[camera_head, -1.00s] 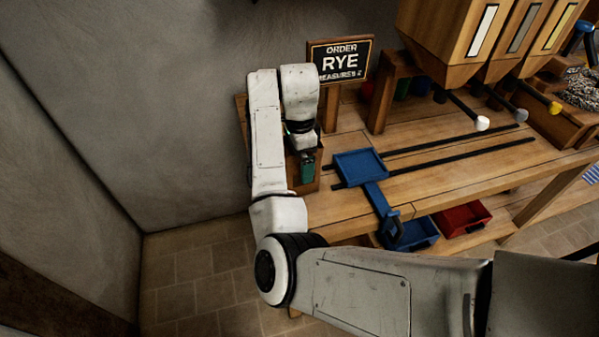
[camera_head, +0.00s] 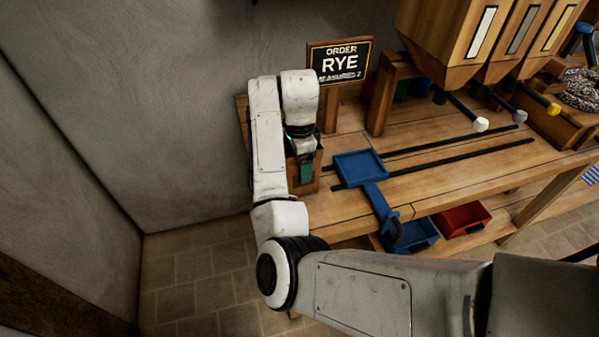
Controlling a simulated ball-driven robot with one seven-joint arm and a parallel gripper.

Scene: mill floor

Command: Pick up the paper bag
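My gripper (camera_head: 306,172) points down at the left end of the wooden bench (camera_head: 440,180). It is over or in a small open wooden box (camera_head: 309,187), and I cannot tell how deep. The gripper's fingers are small, dark and partly hidden by my arm, so I cannot tell whether they are open or shut. No paper bag can be made out; the inside of the box is mostly hidden by my wrist.
A blue tray (camera_head: 358,166) with a handle (camera_head: 381,209) sits by two black rails. An order sign reading RYE (camera_head: 340,61) stands behind. Wooden hoppers (camera_head: 450,40) with levers are at right. Blue (camera_head: 416,236) and red (camera_head: 464,218) bins sit below. A wall is at left.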

